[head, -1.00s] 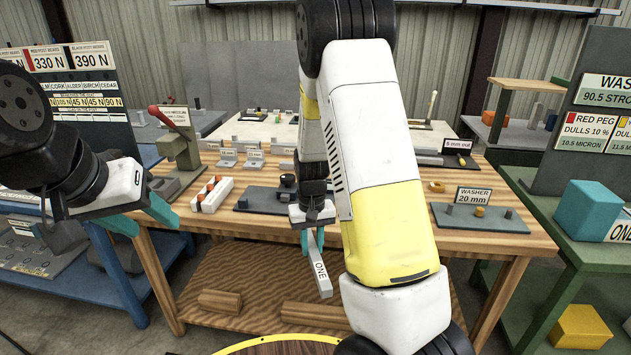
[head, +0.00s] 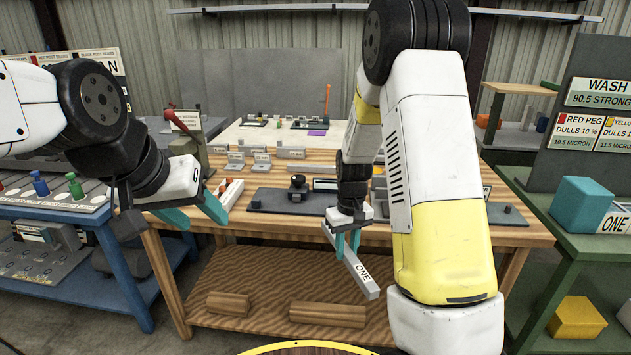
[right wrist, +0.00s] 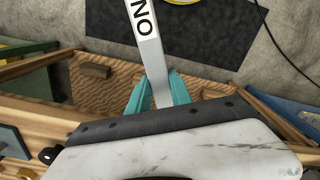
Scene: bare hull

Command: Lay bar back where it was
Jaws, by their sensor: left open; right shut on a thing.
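A grey bar with a white "ONE" label (head: 362,274) hangs tilted in front of the wooden table's front edge. My right gripper (head: 347,243) is shut on the bar near its upper end. In the right wrist view the bar (right wrist: 146,50) runs away from between the teal fingers (right wrist: 157,92). The spot where the bar lay cannot be told from these frames.
The wooden table (head: 450,232) carries a grey plate (head: 280,201), labelled grey blocks and a white strip with red pegs (head: 230,192). A blue bench (head: 60,212) stands left, a green bench (head: 590,260) right. Wooden blocks (head: 328,314) lie on the lower shelf.

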